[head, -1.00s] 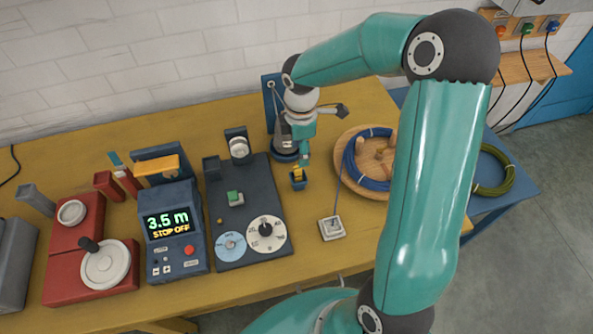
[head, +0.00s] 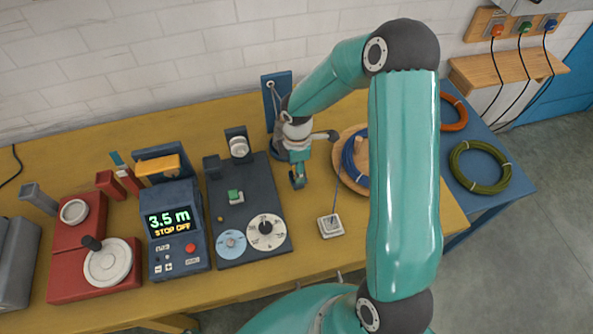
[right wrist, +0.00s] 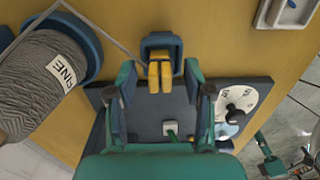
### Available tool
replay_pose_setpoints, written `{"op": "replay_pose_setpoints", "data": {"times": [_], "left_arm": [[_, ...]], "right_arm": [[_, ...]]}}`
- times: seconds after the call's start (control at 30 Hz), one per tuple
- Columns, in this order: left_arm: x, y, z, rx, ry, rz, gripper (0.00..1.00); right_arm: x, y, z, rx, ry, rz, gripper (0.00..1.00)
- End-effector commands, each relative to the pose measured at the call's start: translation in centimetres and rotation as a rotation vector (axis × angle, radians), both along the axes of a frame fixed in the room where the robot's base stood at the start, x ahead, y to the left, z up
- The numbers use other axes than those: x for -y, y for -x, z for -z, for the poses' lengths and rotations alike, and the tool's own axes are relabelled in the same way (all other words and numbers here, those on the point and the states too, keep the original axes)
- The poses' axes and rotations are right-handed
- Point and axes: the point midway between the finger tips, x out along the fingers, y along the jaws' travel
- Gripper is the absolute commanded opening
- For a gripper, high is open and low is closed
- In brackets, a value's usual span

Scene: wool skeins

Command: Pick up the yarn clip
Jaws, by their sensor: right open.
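The yarn clip (right wrist: 160,75), yellow and two-pronged, stands in a small dark blue holder (right wrist: 161,41) in the right wrist view. My right gripper (right wrist: 159,85) is open, with one teal finger on each side of the clip and gaps between. In the head view my right gripper (head: 298,178) is over the holder's place and hides clip and holder. Part of what looks like my left arm (right wrist: 275,160) shows at the lower right of the right wrist view; its jaws are unclear.
A grey yarn cone (right wrist: 42,80) stands close beside the gripper. A dark panel with dials (head: 264,232) lies left of it. A white square piece (head: 331,226) with a strand and a round wooden tray (head: 347,184) with blue yarn are to the right.

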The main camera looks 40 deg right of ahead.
Motion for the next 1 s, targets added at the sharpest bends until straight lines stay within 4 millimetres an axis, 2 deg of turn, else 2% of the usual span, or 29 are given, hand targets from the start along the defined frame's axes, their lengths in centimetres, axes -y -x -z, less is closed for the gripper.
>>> {"op": "replay_pose_setpoints", "data": {"times": [0.03, 0.33, 0.4, 0.77, 1.0], "left_arm": [[0.0, 0.0, 0.0, 0.0, 0.0, 0.0, 0.4], [0.0, 0.0, 0.0, 0.0, 0.0, 0.0, 0.4], [0.0, 0.0, 0.0, 0.0, 0.0, 0.0, 0.4], [0.0, 0.0, 0.0, 0.0, 0.0, 0.0, 0.4], [0.0, 0.0, 0.2, 0.0, 0.0, 0.0, 0.4]], "right_arm": [[0.0, 0.0, 0.0, 0.0, 0.0, 0.0, 0.52], [0.0, 0.0, 0.0, 0.0, 0.0, 0.0, 0.03], [0.0, 0.0, 0.0, 0.0, 0.0, 0.0, 0.0], [0.0, 0.0, -0.5, 0.0, 0.001, 0.0, 0.0], [-0.1, -0.2, -3.1, 0.004, 0.001, -0.001, 0.0]]}}
